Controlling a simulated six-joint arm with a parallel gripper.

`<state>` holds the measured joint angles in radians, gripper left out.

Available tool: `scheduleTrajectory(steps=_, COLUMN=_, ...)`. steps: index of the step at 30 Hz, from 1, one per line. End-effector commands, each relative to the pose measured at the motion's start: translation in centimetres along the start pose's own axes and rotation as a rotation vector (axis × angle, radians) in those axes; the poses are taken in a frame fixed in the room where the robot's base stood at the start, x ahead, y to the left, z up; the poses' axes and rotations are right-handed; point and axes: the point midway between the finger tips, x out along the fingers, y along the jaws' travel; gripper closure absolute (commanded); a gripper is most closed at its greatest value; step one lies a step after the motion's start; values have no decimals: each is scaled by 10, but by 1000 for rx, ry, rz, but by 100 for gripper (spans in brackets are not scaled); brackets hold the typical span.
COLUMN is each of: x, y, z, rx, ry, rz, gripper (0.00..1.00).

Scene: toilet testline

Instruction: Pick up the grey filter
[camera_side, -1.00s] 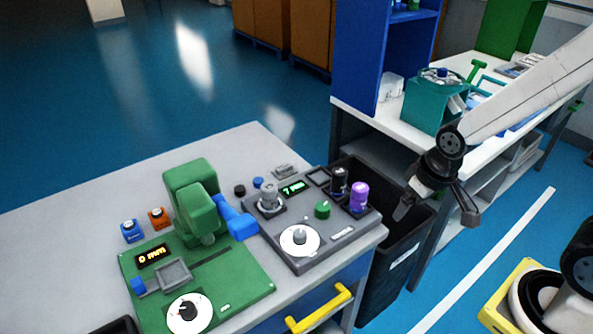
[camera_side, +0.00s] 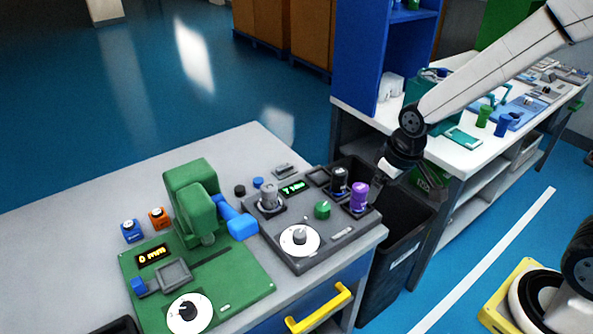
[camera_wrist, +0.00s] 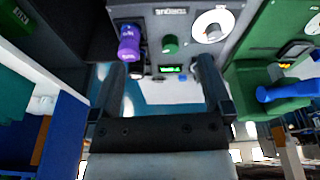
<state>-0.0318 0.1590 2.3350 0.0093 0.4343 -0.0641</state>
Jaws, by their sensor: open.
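The grey filter (camera_side: 268,195) is a small grey cylinder standing upright at the left back of the dark grey station (camera_side: 305,258) in the side view. I cannot make it out in the wrist view, where a finger may cover it. My gripper (camera_side: 382,172) is open and empty, right of the station, near the purple cylinder (camera_side: 359,194) and well to the right of the grey filter. In the wrist view, my gripper (camera_wrist: 158,72) has its fingers spread, with the purple cylinder (camera_wrist: 129,44) beyond the left finger.
A black cylinder (camera_side: 339,182) stands beside the purple one. A green knob (camera_side: 322,209) and white dial (camera_side: 300,241) are on the station. A green press (camera_side: 193,207) with a blue handle (camera_side: 237,221) stands close left. A black bin (camera_side: 405,233) is at the right.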

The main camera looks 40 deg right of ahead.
Motion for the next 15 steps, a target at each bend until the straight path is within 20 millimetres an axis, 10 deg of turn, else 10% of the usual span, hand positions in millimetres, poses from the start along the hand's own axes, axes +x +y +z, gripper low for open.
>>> scheduleTrajectory(steps=15, x=42, y=-32, z=-129, rx=-207, ry=-42, rz=-33, gripper=0)
